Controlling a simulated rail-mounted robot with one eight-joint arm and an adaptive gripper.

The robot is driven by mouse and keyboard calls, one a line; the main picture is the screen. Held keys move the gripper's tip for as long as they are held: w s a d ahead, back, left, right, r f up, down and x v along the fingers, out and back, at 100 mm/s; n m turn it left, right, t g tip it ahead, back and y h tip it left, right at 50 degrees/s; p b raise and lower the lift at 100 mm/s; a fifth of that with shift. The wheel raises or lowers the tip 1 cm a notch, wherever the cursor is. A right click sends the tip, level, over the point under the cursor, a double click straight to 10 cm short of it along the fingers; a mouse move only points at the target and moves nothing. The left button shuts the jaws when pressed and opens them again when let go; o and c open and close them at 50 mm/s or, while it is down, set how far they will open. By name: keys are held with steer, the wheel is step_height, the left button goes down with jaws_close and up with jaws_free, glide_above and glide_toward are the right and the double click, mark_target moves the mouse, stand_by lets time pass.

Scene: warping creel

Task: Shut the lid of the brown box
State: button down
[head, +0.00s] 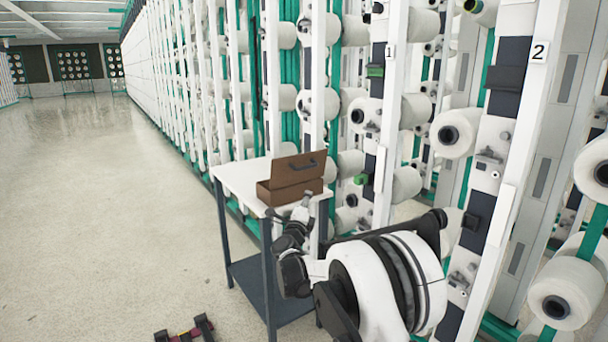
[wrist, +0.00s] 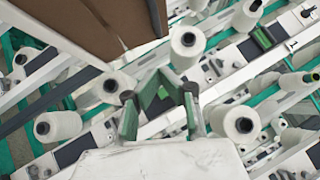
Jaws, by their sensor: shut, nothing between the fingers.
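The brown box (head: 277,195) sits on the white top of a small table. In the wrist view my gripper (wrist: 160,78) is shut and empty, below and right of the brown panel.
The table (head: 238,180) has a white top, dark legs and a lower shelf. Creel posts with several white yarn bobbins (head: 458,132) stand right behind and beside it. The floor (head: 110,210) to the left is open. A dark and red object (head: 186,331) lies at the bottom.

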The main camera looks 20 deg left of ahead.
steer(key=a+b+x, duration=0.1)
steer(key=a+x, duration=0.1)
steer(key=x, duration=1)
steer(key=shift+s+a+r+b, duration=0.3)
steer(key=shift+s+r, duration=0.05)
steer(key=shift+a+r, duration=0.1)
steer(key=shift+r, duration=0.1)
